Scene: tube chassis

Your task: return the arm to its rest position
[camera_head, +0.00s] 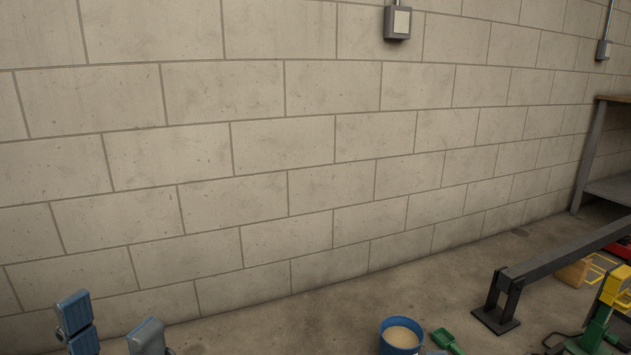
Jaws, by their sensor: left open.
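My left gripper (112,316) shows at the bottom left corner of the head view. Its two blue-grey fingers point up and stand apart, with nothing between them. The rest of my left arm is below the picture edge. The gripper appears in front of the block wall and the floor, and I see it touching nothing. My right gripper is not in view.
A pale block wall (300,130) fills most of the view. On the concrete floor stand a blue bucket (388,350) of tan material, a green scoop (446,341), a dark metal beam stand (570,252) and a yellow-green device (613,290). A shelf (590,150) stands right.

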